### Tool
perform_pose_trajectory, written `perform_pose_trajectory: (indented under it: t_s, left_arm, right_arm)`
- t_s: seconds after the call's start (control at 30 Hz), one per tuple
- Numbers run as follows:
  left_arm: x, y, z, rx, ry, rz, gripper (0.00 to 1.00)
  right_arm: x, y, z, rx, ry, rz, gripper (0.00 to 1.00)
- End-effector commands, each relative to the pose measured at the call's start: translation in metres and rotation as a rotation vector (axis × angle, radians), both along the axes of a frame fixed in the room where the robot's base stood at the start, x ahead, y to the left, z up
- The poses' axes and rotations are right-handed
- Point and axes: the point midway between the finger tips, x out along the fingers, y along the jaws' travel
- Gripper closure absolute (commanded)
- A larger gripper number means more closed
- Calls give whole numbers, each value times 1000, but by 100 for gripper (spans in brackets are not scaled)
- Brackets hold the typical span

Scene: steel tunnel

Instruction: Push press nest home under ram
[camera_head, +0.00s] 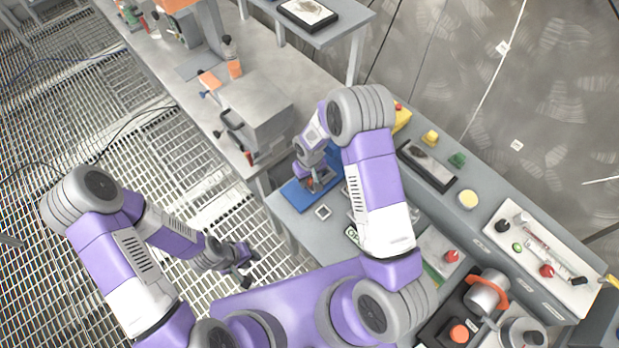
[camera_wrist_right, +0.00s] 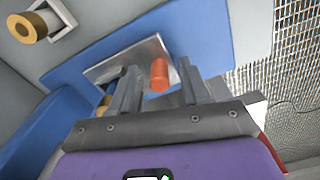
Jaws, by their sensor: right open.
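The press is blue, with its base plate (camera_head: 295,195) on the grey bench below the robot's right arm. My right gripper (camera_head: 314,182) is down over this base and hides most of the press. In the right wrist view, a flat metal plate (camera_wrist_right: 105,72), which looks like the nest, lies on the blue base (camera_wrist_right: 205,40). An orange-red knob (camera_wrist_right: 160,74) stands on it. My right gripper (camera_wrist_right: 155,80) is open, with the knob between its fingertips in the picture; contact cannot be told. The ram is not clearly visible. My left gripper (camera_head: 250,268) is open and empty, away from the bench.
A brass-coloured cylinder in a white square holder (camera_wrist_right: 38,25) sits beside the blue base. A grey box machine (camera_head: 258,105) stands on the bench further back. A dark tray (camera_head: 427,165) and several coloured knobs line the right side. Grating floor lies to the left.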

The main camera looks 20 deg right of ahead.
Motion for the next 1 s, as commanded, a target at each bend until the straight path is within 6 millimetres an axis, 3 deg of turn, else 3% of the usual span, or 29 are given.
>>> perform_pose_trajectory:
  t_s: [0.17, 0.53, 0.9, 1.0]
  left_arm:
    - [0, 0, 0, 0, 0, 0, 69]
    - [0, 0, 1, 0, 0, 0, 69]
    - [0, 0, 1, 0, 0, 0, 69]
    - [0, 0, 1, 0, 0, 0, 69]
  right_arm:
    - [0, 0, 10, 0, -1, 0, 54]
    - [0, 0, 67, 0, -2, -1, 54]
    - [0, 0, 76, 0, 0, 0, 54]
    - [0, 0, 76, 0, 0, 0, 68]
